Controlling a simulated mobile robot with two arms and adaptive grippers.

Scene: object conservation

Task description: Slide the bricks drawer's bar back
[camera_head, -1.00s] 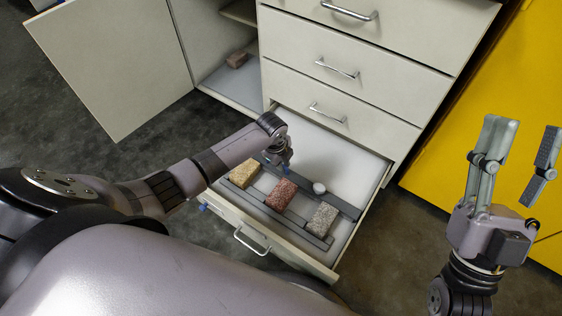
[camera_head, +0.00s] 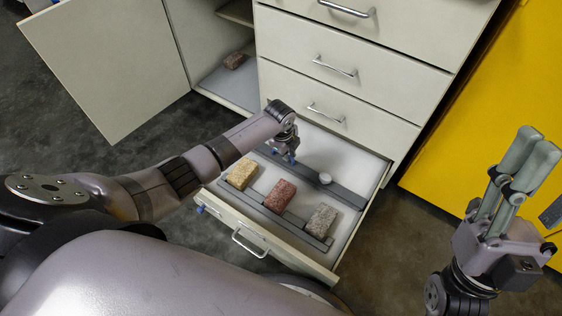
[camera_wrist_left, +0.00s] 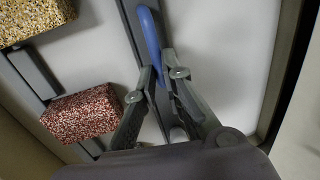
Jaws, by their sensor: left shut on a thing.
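The bricks drawer (camera_head: 282,255) is pulled open. Inside, a yellow brick (camera_head: 242,174), a red brick (camera_head: 280,195) and a grey brick (camera_head: 321,220) sit in a row along a front strip. The dark grey bar (camera_head: 345,194) lies behind them, apart from the bricks, with a small white round piece (camera_head: 325,178) at it. My left gripper (camera_head: 288,156) is at the bar's left part. My right gripper (camera_head: 545,176) is outside the drawer at the right, fingers apart, empty.
Shut drawers (camera_head: 335,75) are above the open one. An open cabinet door (camera_head: 105,65) stands at left, with a reddish brick (camera_head: 234,60) inside the cabinet. A yellow cabinet (camera_head: 480,120) is at right. White drawer floor (camera_head: 350,165) is clear behind the bar.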

